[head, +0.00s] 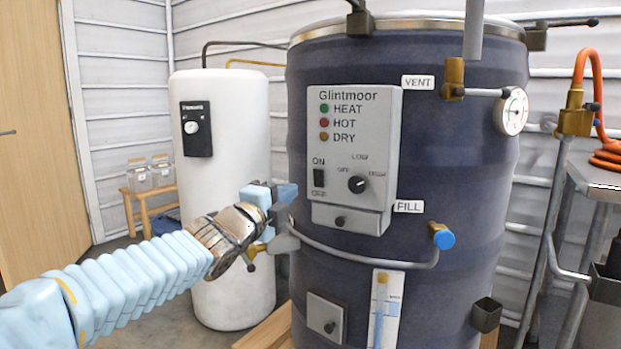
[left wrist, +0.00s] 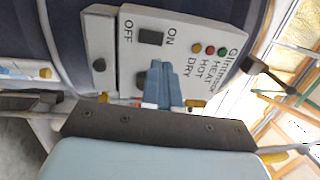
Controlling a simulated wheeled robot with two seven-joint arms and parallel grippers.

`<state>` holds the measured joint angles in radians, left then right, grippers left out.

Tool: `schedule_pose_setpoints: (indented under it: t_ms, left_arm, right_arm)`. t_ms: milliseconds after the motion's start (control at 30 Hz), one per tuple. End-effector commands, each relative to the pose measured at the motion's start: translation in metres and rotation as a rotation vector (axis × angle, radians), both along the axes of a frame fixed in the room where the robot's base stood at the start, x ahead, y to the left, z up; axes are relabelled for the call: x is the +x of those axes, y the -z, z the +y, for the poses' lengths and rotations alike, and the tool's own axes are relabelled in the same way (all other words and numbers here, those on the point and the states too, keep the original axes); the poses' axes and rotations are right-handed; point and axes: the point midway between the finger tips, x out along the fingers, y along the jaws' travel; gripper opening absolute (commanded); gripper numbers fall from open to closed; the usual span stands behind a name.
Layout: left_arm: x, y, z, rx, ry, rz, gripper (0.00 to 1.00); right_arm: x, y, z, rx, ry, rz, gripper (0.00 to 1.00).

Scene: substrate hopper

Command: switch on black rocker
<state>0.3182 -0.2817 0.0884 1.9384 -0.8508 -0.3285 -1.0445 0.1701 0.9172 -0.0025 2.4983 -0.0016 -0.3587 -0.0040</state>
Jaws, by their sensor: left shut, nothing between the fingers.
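The black rocker (head: 319,178) sits on the lower left of the grey Glintmoor control panel (head: 385,115), under the word ON in the head view. It also shows in the left wrist view (left wrist: 151,37), between ON and OFF. I cannot tell which way it is tipped. My left gripper (head: 288,193) is shut and empty, left of the panel and a little below the rocker. In the left wrist view its fingertips (left wrist: 163,68) overlap the panel's lettered face near the dark knob. Contact cannot be made out. My right gripper is out of view.
A black knob (head: 357,184) sits right of the rocker. A bent grey pipe (head: 360,254) with a blue-capped valve (head: 444,240) crosses the dark tank (head: 460,170) below the panel. A white tank (head: 235,110) stands behind my left arm. A metal table (head: 600,176) stands at right.

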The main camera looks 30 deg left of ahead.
Motion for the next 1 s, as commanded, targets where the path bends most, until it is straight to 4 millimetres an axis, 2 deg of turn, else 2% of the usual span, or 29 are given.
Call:
schedule_pose_setpoints:
  t_ms: [33,200,433,633,1000]
  left_arm:
    - [0.012,0.0,0.001,-0.002,0.0,0.002,0.0]
    - [0.049,-0.005,0.001,-0.003,0.001,0.002,0.0]
    - [0.086,-0.01,0.002,-0.002,0.001,0.001,0.0]
    - [0.099,-0.012,0.002,-0.001,0.001,0.0,0.0]
    - [0.1,-0.013,0.002,-0.001,0.001,0.002,0.0]
  right_arm:
    - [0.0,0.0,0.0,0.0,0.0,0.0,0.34]
    - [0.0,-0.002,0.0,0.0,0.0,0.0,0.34]
    - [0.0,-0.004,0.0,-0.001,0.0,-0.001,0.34]
    - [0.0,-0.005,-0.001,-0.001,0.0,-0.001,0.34]
    - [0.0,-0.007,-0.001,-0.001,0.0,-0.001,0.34]
